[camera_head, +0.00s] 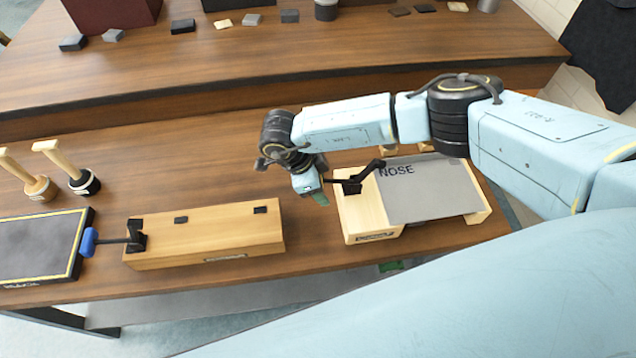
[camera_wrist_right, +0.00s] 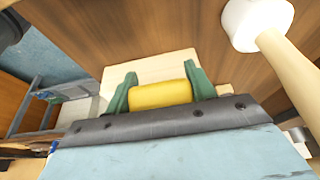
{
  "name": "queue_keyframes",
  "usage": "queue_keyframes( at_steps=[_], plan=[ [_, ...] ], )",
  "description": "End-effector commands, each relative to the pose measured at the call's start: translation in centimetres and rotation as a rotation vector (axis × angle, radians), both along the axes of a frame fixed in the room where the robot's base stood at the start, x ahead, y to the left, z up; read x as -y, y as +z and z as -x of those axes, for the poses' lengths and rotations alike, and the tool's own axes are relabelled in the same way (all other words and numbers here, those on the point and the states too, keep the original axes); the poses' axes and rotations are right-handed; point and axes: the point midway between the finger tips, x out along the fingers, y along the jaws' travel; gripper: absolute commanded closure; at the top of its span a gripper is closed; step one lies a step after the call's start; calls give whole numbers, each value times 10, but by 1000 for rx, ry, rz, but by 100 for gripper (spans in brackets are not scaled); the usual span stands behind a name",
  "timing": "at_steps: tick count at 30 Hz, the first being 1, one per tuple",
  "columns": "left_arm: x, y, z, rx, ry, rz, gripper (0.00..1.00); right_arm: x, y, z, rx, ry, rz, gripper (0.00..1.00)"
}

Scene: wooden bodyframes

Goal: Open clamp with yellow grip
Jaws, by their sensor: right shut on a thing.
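The clamp (camera_head: 352,187) is black and stands on the left end of a pale wooden frame whose grey plate (camera_head: 430,190) reads NOSE. A dark bar runs left from it to my right gripper (camera_head: 318,196). In the right wrist view the yellow grip (camera_wrist_right: 160,95) lies between the two green fingers of my right gripper (camera_wrist_right: 161,76), which is shut on it. In the head view the yellow grip is hidden by my gripper. A black arm of the clamp slants up over the plate's left edge. My left gripper is out of view.
A second clamp with a blue grip (camera_head: 88,241) sits on a long wooden block (camera_head: 205,235) at left. Beside it lie a dark framed panel (camera_head: 40,248) and two wooden-handled mallets (camera_head: 70,165). Small blocks stand on the back shelf.

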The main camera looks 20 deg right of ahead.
Motion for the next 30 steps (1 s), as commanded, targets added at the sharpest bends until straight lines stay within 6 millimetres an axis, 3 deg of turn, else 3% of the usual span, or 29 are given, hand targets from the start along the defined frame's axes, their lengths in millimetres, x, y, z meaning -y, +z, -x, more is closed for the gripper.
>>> queue_keyframes(
  at_steps=[1,23,24,28,30],
  plan=[
    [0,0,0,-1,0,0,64,7,-5,4,-12,-7,14,86],
    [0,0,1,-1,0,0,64,7,-5,4,-14,-7,17,86],
    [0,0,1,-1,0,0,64,7,-5,4,-14,-7,17,43],
    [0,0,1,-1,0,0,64,6,-3,3,-10,-5,12,26],
    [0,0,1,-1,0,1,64,4,-3,2,-8,-4,10,24]
  ],
)
